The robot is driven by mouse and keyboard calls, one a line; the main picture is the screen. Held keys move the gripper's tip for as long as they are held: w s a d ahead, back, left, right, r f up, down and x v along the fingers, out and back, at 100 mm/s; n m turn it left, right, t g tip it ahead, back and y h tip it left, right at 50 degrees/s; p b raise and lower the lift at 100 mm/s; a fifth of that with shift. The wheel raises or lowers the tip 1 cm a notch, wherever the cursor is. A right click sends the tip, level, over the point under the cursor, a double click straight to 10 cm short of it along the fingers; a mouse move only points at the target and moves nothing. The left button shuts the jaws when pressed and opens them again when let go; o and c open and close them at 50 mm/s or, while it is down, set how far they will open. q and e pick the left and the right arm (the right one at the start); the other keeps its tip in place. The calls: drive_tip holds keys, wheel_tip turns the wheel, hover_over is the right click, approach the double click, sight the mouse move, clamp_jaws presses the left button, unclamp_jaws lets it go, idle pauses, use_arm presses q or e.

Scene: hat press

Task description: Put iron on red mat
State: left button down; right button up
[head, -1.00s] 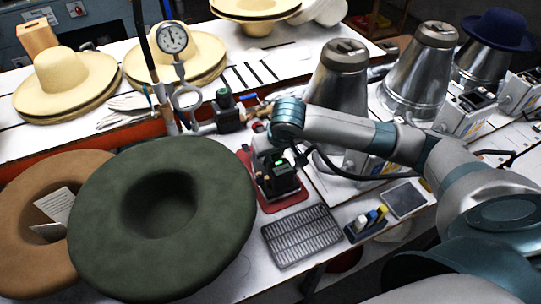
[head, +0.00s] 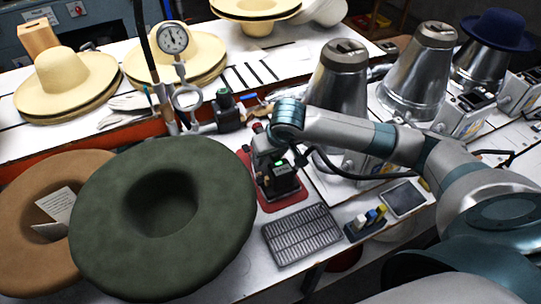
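The red mat (head: 287,204) lies on the white bench, just right of the big green hat. My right gripper (head: 277,186) is over the mat at the end of my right arm, pointing down. A dark, boxy shape with a small green light shows there. I cannot clearly separate the iron from the gripper in this dark cluster. The fingertips are hidden, so I cannot tell whether they are open or shut on something. My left gripper is not in view.
A green felt hat (head: 110,225) and a brown hat (head: 22,240) fill the left front. A grey metal grate (head: 300,236) lies in front of the mat, beside a small holder of bottles (head: 366,224). Metal cones (head: 338,85) and a pressure gauge (head: 173,38) stand behind.

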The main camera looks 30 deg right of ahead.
drive_tip(key=shift+s+f, duration=0.15)
drive_tip(key=shift+f, duration=0.15)
drive_tip(key=shift+r, duration=0.45)
use_arm(q)
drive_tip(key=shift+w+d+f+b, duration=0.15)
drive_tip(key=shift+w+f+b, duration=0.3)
drive_tip(key=shift+b, duration=0.05)
use_arm(e)
drive_tip(key=v, duration=1.7)
